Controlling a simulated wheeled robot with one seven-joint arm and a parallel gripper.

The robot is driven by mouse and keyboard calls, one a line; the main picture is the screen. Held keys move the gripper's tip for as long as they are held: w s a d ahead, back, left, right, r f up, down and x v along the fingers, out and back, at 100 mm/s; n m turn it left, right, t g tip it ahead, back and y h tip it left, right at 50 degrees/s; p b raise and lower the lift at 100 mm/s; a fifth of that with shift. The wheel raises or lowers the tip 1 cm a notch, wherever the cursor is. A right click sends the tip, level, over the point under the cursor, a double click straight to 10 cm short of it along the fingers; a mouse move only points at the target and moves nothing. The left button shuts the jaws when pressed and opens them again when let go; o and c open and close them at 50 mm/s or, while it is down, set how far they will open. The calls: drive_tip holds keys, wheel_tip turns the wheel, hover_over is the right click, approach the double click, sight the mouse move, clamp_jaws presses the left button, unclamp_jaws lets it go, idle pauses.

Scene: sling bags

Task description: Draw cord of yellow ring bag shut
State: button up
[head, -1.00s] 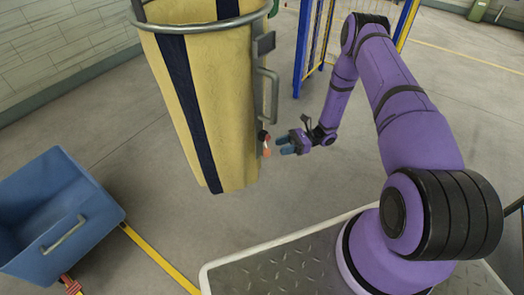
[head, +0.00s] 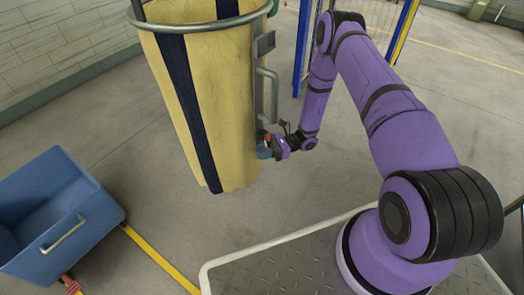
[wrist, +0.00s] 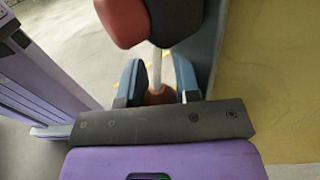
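The yellow bag (head: 222,110) with a dark blue stripe hangs from a grey metal ring (head: 200,27) in the head view. Its yellow side (wrist: 285,80) fills the right of the wrist view. My gripper (head: 264,151) is at the bag's lower right edge. In the wrist view my gripper (wrist: 158,72) has its two blue fingers apart, one on each side of a pale cord (wrist: 157,68) and its orange-brown end bead (wrist: 159,95). I see no clear grip on the bead. A red and black toggle (wrist: 123,20) sits on the cord just beyond the fingertips.
A grey upright handle bar (head: 272,95) runs along the bag's right side, close to my gripper. A blue bin (head: 75,225) stands at lower left. A blue and yellow mesh fence (head: 345,50) stands behind my arm. Floor between is clear.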

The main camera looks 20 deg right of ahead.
clamp_jaws()
wheel_tip(320, 180, down, 11)
drive_tip(key=shift+r, duration=0.2)
drive_tip(key=shift+s+d, duration=0.1)
drive_tip(key=shift+o, duration=2)
unclamp_jaws()
drive_tip(key=d, duration=1)
drive_tip(key=shift+d, duration=0.4)
drive_tip(key=shift+r, duration=0.1)
